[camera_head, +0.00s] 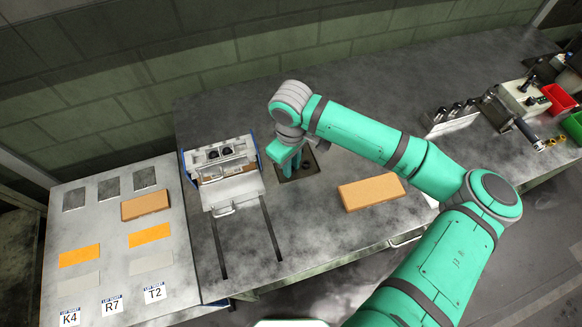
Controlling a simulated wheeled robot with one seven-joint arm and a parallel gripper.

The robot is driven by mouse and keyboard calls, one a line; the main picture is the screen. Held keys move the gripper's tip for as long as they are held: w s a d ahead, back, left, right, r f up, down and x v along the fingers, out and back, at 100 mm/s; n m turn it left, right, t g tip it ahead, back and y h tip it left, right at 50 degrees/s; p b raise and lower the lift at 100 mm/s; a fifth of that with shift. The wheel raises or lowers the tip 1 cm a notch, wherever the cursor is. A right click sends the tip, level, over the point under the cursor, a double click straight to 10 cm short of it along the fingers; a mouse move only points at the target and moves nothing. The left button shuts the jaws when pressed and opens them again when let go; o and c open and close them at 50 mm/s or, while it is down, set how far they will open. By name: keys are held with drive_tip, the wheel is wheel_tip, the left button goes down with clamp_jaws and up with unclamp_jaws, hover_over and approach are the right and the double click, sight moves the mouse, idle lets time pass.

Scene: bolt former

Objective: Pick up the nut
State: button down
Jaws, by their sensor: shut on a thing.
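My gripper (289,160) points down at a dark square tray or recess (309,165) in the grey bench top, right of the white machine. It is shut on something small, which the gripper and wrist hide. I take it to be the nut, but no nut can be made out there. Small brass-coloured pieces (551,142) that may be nuts lie far off on the right side of the bench.
The white machine (238,193) stands close left of my gripper, with two dark slots in front. An orange-brown block (371,193) lies on the bench to the right. A side table (181,273) with labelled plates is at left. Red (556,98) and green bins stand far right.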

drive_tip(key=shift+a+r, duration=0.1)
drive_tip(key=shift+a, duration=0.2)
drive_tip(key=shift+r, duration=0.3)
wheel_tip(320, 180, up, 2)
drive_tip(key=s+a+r, duration=0.6)
drive_tip(key=s+r, duration=0.4)
drive_tip(key=s, duration=0.2)
drive_tip(key=shift+s, duration=0.2)
drive_tip(key=shift+r, duration=0.1)
drive_tip(key=shift+s+a, duration=0.1)
drive_tip(key=shift+a, duration=0.1)
